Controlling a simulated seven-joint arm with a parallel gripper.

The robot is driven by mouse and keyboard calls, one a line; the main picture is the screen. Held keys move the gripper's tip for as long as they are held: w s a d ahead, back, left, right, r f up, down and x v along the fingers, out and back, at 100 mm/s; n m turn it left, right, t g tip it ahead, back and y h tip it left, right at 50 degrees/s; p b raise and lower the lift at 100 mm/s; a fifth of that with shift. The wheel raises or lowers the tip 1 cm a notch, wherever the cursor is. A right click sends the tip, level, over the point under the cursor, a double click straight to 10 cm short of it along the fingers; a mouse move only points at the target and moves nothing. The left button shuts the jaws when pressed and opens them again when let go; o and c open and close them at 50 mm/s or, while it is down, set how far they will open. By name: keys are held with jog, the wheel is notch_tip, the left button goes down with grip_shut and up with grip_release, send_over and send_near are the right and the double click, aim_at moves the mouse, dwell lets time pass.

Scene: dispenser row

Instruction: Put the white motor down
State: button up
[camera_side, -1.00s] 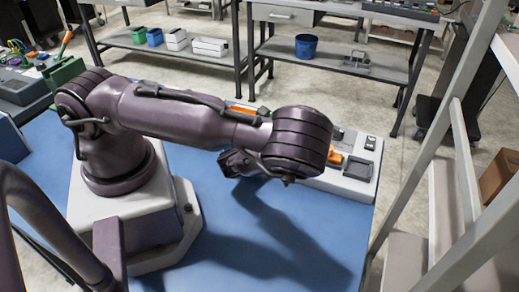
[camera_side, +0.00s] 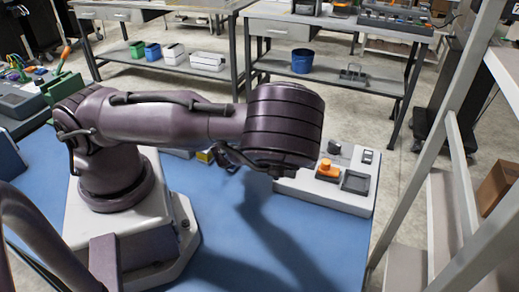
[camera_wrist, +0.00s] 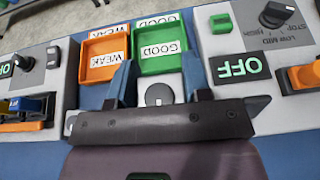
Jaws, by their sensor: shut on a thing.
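In the wrist view, green trays labelled GOOD (camera_wrist: 188,64) and orange trays labelled WEAK (camera_wrist: 83,67) lie beyond the fingers. In the side view my gripper (camera_side: 228,160) hangs over the blue table, partly hidden by my wrist. The motor cannot be made out there.
A grey panel (camera_wrist: 274,84) with a dial, green button and OFF display stands right of the trays. Another panel (camera_wrist: 50,80) with an OFF display stands left, with a blue and yellow part (camera_wrist: 30,106) on it. The blue table (camera_side: 310,245) is clear in front.

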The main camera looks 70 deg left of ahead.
notch_tip(320, 180, up, 2)
jog(key=shift+r, duration=0.1)
jog(key=w+d+r+m+t+h, duration=0.4)
jog(key=w+d+r+m+h, duration=0.4)
jog(key=w+d+r, duration=0.3)
jog(key=shift+w+d+m+h, duration=0.3)
jog(key=shift+d+m+h, duration=0.1)
jog(key=shift+h, duration=0.3)
jog(key=shift+r, duration=0.1)
